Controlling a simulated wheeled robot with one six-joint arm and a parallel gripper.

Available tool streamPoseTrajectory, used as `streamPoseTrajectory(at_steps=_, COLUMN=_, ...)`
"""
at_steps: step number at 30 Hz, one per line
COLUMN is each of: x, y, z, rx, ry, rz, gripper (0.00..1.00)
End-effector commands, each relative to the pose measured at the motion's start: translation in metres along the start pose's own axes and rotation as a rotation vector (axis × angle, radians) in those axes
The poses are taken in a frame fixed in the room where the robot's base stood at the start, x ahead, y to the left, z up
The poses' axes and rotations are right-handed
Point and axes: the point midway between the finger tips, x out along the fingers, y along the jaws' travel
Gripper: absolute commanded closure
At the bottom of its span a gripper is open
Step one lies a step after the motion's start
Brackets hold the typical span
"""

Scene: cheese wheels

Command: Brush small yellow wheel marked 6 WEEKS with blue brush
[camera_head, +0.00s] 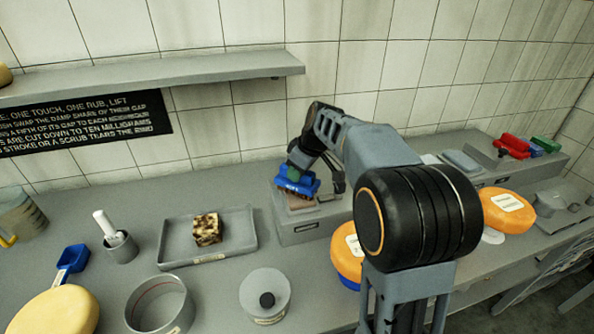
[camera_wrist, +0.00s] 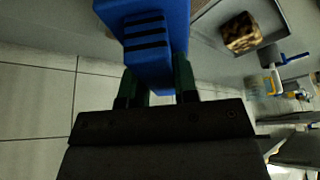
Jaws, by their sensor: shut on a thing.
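My gripper (camera_head: 298,172) is shut on the blue brush (camera_head: 297,184), just above a grey box with a brownish pad on top. The wrist view also shows the blue brush (camera_wrist: 155,40) between my gripper's green fingers (camera_wrist: 158,85). Whether the brush touches the pad I cannot tell. An orange-yellow wheel (camera_head: 344,258) sits right of the box, partly hidden by my arm. Another orange wheel (camera_head: 508,212) with a pale label stands further right. A pale yellow wheel (camera_head: 52,314) is cut off at the lower left. The wheel labels are too small to read.
The grey box (camera_head: 296,232) stands beside a tray (camera_head: 172,248) with a speckled brown block (camera_head: 208,230). A lidded pot (camera_head: 265,309), an open round container (camera_head: 160,314) and a blue scoop (camera_head: 72,258) stand nearby. Red (camera_head: 513,146) and green (camera_head: 546,144) items lie at the back right.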

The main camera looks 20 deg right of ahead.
Motion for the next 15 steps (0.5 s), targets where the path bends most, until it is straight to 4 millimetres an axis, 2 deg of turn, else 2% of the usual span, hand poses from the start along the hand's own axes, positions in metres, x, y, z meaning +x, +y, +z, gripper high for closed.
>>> streamPoseTrajectory(at_steps=15, x=-0.04, y=0.0, z=-0.017, rx=-0.001, ry=0.002, rz=0.002, gripper=0.91)
